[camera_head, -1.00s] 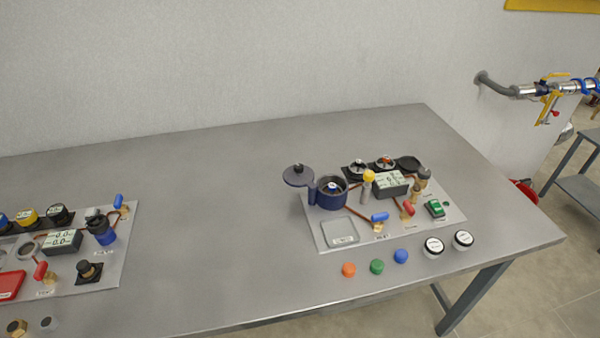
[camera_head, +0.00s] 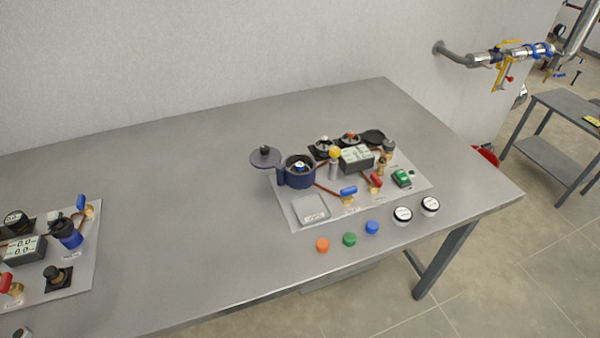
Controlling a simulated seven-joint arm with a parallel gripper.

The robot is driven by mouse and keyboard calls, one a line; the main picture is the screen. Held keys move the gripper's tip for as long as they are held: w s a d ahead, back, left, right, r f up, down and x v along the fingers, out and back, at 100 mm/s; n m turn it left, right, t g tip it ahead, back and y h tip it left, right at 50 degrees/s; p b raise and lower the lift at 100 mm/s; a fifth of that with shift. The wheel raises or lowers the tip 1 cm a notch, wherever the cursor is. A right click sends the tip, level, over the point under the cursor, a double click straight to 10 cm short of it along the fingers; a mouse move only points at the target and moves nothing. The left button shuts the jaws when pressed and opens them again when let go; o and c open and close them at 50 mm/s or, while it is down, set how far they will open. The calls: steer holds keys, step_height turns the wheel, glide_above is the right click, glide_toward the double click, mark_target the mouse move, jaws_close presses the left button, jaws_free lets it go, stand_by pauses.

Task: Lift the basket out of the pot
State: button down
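The dark blue pot (camera_head: 299,177) stands at the back left of the right-hand panel on the table. Its round lid (camera_head: 265,157) is swung open to the left. Inside the pot I see a small blue and white piece (camera_head: 299,167), which may be the top of the basket; the rest is hidden by the pot wall. My gripper is not in view.
The right-hand panel (camera_head: 288,216) also carries a display (camera_head: 356,158), a blue-handled valve (camera_head: 348,192) and a red-handled valve (camera_head: 376,180). Orange (camera_head: 322,245), green (camera_head: 349,239) and blue (camera_head: 372,227) caps lie in front. The table's middle (camera_head: 190,200) is clear.

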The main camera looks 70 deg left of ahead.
steer(key=c, duration=1.8)
jaws_free()
steer(key=o, duration=0.6)
steer(key=shift+o, duration=0.2)
